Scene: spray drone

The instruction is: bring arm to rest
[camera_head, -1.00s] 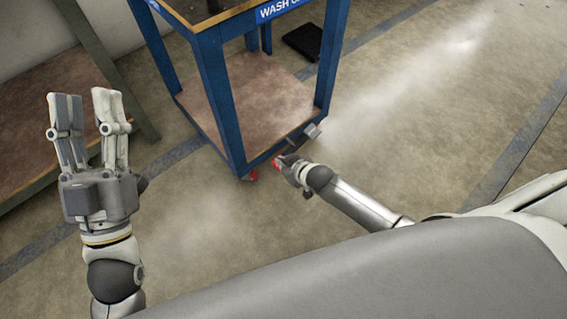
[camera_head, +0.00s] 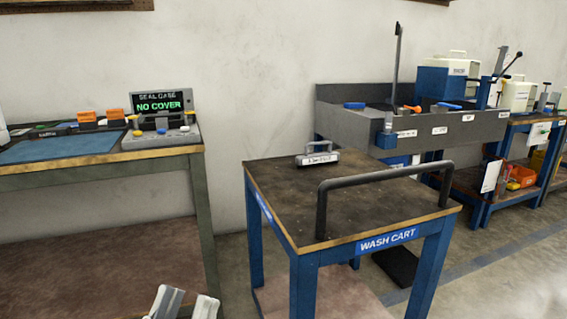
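My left gripper (camera_head: 185,302) shows only by its fingertips at the bottom edge of the head view, left of the wash cart. The two fingertips stand slightly apart with nothing between them. The rest of my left arm is below the frame. My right gripper and arm are out of the view.
A blue wash cart (camera_head: 380,240) with a black handle stands ahead, a small labelled block (camera_head: 318,159) on its top. A workbench (camera_head: 100,160) with a "NO COVER" display (camera_head: 160,103) stands left. A grey sink unit (camera_head: 450,128) stands behind right. Floor (camera_head: 500,280) is open at right.

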